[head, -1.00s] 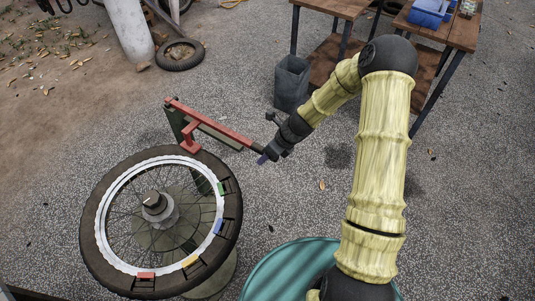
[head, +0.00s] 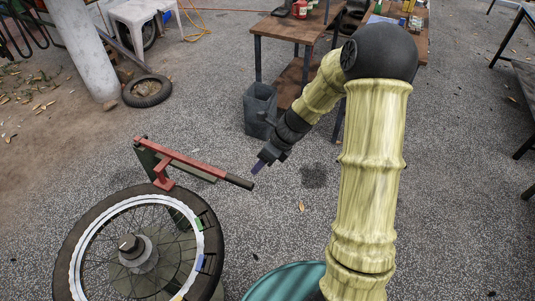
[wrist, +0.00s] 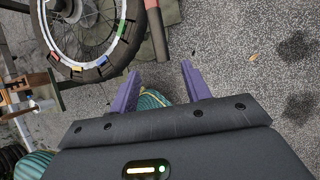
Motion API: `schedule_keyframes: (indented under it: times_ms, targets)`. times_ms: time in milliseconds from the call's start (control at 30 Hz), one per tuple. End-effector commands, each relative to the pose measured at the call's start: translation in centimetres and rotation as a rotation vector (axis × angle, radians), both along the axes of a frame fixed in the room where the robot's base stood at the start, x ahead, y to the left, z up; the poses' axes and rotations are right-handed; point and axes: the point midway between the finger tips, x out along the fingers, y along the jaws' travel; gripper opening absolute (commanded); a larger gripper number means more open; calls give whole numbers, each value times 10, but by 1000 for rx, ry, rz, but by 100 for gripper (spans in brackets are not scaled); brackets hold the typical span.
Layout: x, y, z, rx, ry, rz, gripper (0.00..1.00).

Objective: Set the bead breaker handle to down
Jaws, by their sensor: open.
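The bead breaker handle is a red bar (head: 188,158) with a black grip (head: 239,182) at its right end. It runs from a dark green post beside the spoked wheel (head: 70,262), out past the tyre. In the wrist view the dark grip (wrist: 157,38) points toward me, ahead of the gap between my fingers. My gripper (head: 259,167) is open and empty, its purple fingers close to the grip's free end. The fingertips (wrist: 160,72) show on either side of the grip's line; I cannot tell whether they touch it.
A teal drum (head: 285,281) stands below my arm. A dark bin (head: 260,108) and a wooden workbench (head: 286,30) stand behind my gripper. A loose tyre (head: 147,91) lies by a white post (head: 82,45).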

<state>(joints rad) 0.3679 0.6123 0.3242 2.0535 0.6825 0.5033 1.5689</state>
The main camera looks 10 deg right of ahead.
Motion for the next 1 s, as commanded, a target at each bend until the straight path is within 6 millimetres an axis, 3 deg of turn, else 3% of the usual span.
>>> schedule_keyframes:
  times_ms: [100,233,833,1000]
  targets:
    - [-2,-10,19,-1,-3,-2,48]
    - [-4,-15,29,-1,-1,0,48]
    - [-6,-16,31,-4,-3,9,48]
    - [-20,-16,41,-79,-67,165,48]
